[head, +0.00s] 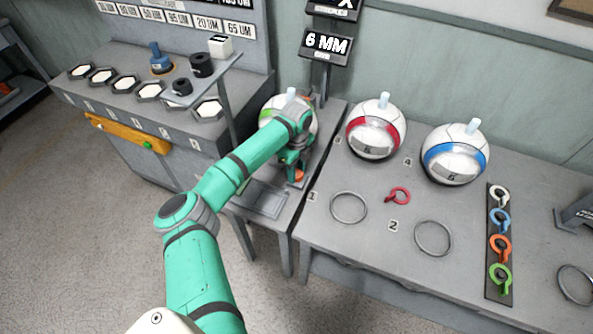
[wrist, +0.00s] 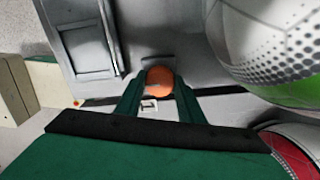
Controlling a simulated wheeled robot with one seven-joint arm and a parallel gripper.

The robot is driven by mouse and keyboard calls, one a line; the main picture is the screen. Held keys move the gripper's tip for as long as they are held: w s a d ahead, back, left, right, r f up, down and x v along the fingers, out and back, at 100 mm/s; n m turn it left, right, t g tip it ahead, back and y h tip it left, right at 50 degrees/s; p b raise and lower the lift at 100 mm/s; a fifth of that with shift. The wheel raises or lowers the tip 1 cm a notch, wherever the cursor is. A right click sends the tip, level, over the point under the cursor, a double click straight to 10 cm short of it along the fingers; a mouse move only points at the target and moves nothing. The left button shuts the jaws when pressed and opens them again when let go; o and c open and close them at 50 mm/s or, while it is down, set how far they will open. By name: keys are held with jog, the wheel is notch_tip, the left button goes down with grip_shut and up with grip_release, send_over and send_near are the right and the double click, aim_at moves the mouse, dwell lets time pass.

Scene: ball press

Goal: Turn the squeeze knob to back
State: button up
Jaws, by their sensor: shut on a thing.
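The squeeze knob is a round orange knob (wrist: 158,82) low on the front of the ball press, in the wrist view between my two green fingers. My gripper (wrist: 157,98) is shut on it, one finger on each side. In the head view a small part of the orange knob (head: 298,176) shows just below my gripper (head: 292,165). A white and green ball (head: 273,106) sits in the press behind my wrist, and it fills the upper right of the wrist view (wrist: 275,45). My arm hides most of the press.
A red-banded ball (head: 376,130) and a blue-banded ball (head: 455,153) stand on the grey table to the right. A shelf post (head: 231,108) stands left of my gripper.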

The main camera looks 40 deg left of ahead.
jog(key=shift+a+r, duration=0.1)
jog(key=shift+a, duration=0.05)
jog(key=o, duration=1.1)
jog(key=shift+c, duration=0.2)
notch_tip(320, 180, up, 11)
